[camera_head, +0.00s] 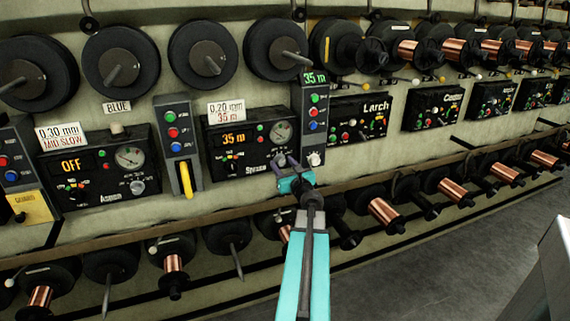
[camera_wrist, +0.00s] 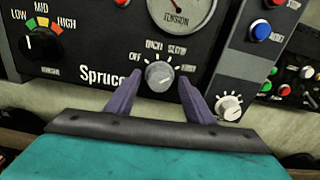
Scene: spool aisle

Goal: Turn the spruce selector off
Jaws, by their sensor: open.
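The Spruce panel (camera_head: 222,161) is a black box with an amber "35 m" display and a round gauge. In the wrist view, its silver selector knob (camera_wrist: 159,74) sits below the tension gauge, with labels from OFF at the left through INCH and SLOW to one at the right. I cannot tell surely which label its pointer faces. My gripper (camera_wrist: 159,84) is open, with one purple finger on each side of the knob; contact cannot be told. In the head view my gripper (camera_head: 290,160) is at the panel's lower right and hides the selector.
A grey post (camera_head: 310,110) with buttons and a white knob (camera_wrist: 229,106) stands close right of the selector. A speed dial (camera_wrist: 40,43) is at the left. The Aspen panel (camera_head: 90,190), showing OFF, and the Larch panel (camera_head: 357,118) flank Spruce. Spools (camera_head: 275,50) hang above and below.

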